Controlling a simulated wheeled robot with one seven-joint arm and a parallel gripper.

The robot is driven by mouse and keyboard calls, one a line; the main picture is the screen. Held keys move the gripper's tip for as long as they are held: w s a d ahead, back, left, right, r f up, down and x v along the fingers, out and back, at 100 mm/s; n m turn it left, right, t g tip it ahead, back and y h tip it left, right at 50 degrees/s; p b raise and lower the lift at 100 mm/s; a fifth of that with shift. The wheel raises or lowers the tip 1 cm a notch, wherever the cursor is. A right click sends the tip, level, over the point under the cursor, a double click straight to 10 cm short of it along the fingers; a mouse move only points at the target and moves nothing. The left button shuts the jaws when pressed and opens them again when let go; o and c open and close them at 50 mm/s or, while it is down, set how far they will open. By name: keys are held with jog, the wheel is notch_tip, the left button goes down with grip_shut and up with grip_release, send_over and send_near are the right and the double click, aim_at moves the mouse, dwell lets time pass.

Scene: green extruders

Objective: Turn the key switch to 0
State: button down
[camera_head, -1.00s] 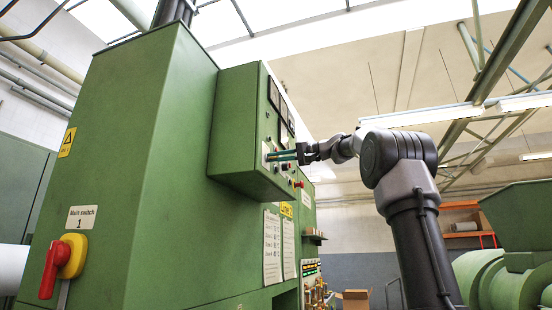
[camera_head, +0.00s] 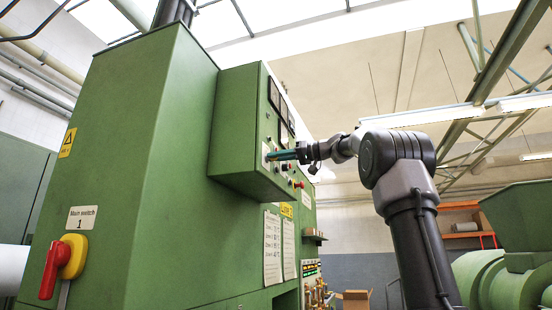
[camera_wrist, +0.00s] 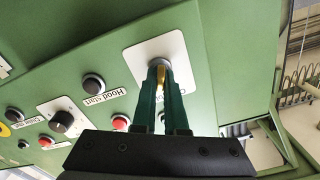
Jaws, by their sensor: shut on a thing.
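The key switch (camera_wrist: 158,63) sits on a white plate (camera_wrist: 143,54) on the green control panel. Its brass key (camera_wrist: 161,77) shows between my fingertips. My gripper (camera_wrist: 161,80) is shut on the key, its two teal fingers pointing at the panel. In the head view my gripper (camera_head: 269,156) reaches the panel face from the right. My fingers hide most of the plate's lettering, and I cannot read the key's position.
The wrist view shows the Hood start button (camera_wrist: 93,83), a black knob (camera_wrist: 62,122) and a red button (camera_wrist: 120,122) beside my fingers. In the head view a red emergency button (camera_head: 299,184) sits lower on the panel. A red-handled main switch (camera_head: 55,268) is at left.

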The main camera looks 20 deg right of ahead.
jog(key=n, duration=0.4)
jog(key=shift+n, duration=0.4)
dwell(0.4)
jog(key=c, duration=1)
grip_release()
jog(key=shift+s, duration=0.1)
jog(key=shift+o, duration=0.2)
jog(key=v, duration=1)
jog(key=shift+s+d, duration=0.25)
jog(key=shift+d, duration=0.05)
